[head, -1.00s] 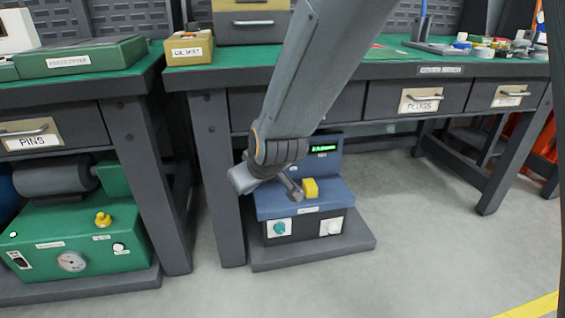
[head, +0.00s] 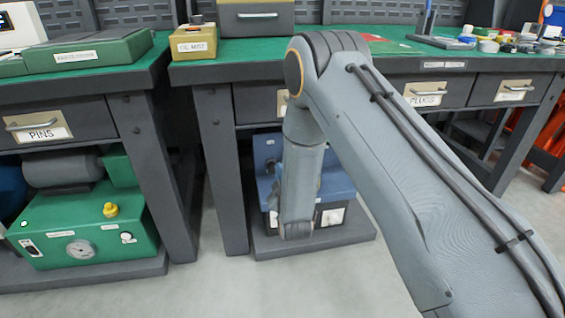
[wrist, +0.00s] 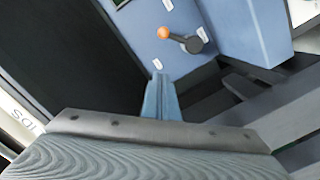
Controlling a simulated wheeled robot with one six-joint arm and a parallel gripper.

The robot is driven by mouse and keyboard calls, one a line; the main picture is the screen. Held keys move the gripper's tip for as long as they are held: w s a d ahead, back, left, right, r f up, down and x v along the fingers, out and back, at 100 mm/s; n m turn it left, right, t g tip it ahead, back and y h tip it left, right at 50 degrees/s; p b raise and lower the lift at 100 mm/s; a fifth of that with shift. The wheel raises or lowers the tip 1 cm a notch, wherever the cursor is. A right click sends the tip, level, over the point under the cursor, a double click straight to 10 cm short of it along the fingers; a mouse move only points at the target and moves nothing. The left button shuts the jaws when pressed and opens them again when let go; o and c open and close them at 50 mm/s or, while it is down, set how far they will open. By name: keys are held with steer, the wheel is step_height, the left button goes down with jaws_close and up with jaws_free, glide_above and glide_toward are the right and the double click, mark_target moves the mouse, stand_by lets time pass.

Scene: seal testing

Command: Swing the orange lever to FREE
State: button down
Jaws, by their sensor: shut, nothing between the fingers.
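The lever, with an orange ball knob (wrist: 163,33) on a dark arm and round pivot (wrist: 194,44), is mounted on a blue panel (wrist: 137,30) in the wrist view. The knob points left of the pivot. Small white labels sit around it, too small to read. My gripper (wrist: 158,78) is shut and empty, a little below the knob in the picture and apart from it.
A dark base plate (head: 345,236) lies under the blue machine. Bench legs (head: 223,175) rise close on its left. A green pump unit (head: 75,228) stands further left, under the other bench. The floor in front (head: 260,290) is clear.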

steer(key=w+f+b, duration=0.3)
steer(key=w+b, duration=0.3)
steer(key=w, duration=0.5)
steer(key=shift+d, duration=0.15)
